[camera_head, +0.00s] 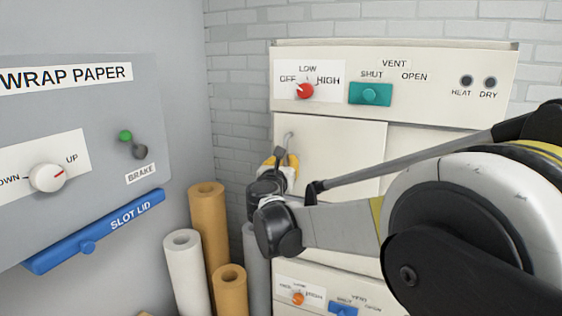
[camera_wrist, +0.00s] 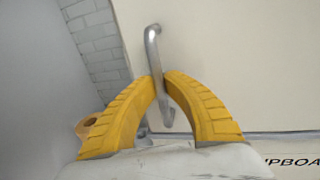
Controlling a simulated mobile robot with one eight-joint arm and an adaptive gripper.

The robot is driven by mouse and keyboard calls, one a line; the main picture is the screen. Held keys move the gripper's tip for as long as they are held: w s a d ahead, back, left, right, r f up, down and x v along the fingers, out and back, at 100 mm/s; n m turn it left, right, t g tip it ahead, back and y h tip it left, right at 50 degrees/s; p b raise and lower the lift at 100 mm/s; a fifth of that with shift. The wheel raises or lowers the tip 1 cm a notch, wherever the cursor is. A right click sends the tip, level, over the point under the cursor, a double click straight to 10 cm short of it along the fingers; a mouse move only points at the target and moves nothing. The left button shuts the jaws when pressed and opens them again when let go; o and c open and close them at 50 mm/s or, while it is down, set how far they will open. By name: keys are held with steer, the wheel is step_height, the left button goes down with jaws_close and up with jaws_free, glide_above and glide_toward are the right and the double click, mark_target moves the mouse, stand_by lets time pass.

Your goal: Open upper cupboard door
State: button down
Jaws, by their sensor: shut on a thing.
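The upper cupboard door (camera_head: 340,150) is a cream panel below the control strip with the red knob. It looks closed in the head view, and its pale face also fills much of the wrist view (camera_wrist: 235,60). A grey metal bar handle (camera_wrist: 152,48) stands near the door's left edge; its top end shows in the head view (camera_head: 289,136). My gripper (camera_wrist: 162,80) has yellow fingers, shut on the handle's middle from both sides. In the head view my gripper (camera_head: 281,160) is at the door's left side, and it hides the handle's lower part.
Above the door are a red knob (camera_head: 305,91) and a teal vent slider (camera_head: 370,93). Paper rolls (camera_head: 207,235) stand left of the cupboard. A grey wrap paper panel (camera_head: 95,95) with a blue slot lid (camera_head: 95,232) is at left. My arm covers the right side.

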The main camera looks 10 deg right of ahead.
steer(key=s+d+b, duration=0.2)
steer(key=s+d, duration=1)
steer(key=d, duration=0.4)
steer(key=shift+d, duration=0.2)
steer(key=c, duration=1.5)
jaws_free()
steer(key=shift+o, duration=0.2)
steer(key=v, duration=1.2)
